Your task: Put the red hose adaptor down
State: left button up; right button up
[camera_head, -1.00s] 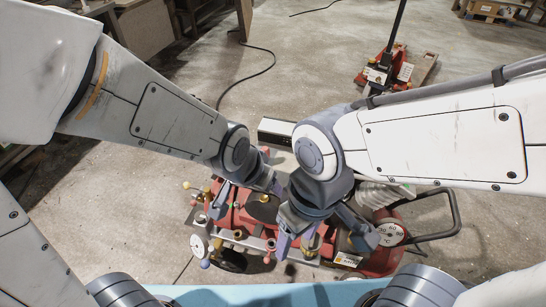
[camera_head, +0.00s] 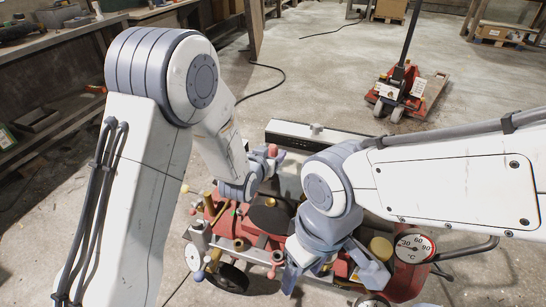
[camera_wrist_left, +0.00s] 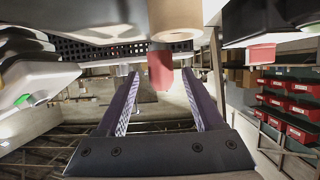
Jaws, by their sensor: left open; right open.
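A small reddish piece, which looks like the red hose adaptor (camera_head: 271,150), shows at the tip of my left gripper (camera_head: 268,156) above the back of the red machine. In the left wrist view the red adaptor (camera_wrist_left: 160,68) is between the ends of the two open fingers (camera_wrist_left: 160,88), with space visible on both sides. It adjoins a tan cylindrical part (camera_wrist_left: 176,20); whether they are joined I cannot tell. My right gripper (camera_head: 335,270) is open, pointing down over the front of the machine. What lies between its fingers is partly hidden.
The red machine (camera_head: 255,222) carries several brass and coloured fittings, a round dial (camera_head: 413,247) and a black handle (camera_head: 470,250). A long dark box with a light top (camera_head: 310,135) is behind. A pallet jack (camera_head: 400,90) stands farther back. Open floor lies around.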

aim_at(274, 150)
pick_arm(q)
jog(key=b+x, duration=0.1)
jog(key=x, duration=0.3)
jog(key=shift+w+f, duration=0.15)
jog(key=shift+f, duration=0.1)
jog(key=shift+w+d+f, duration=0.15)
jog(key=shift+w, duration=0.4)
grip_shut()
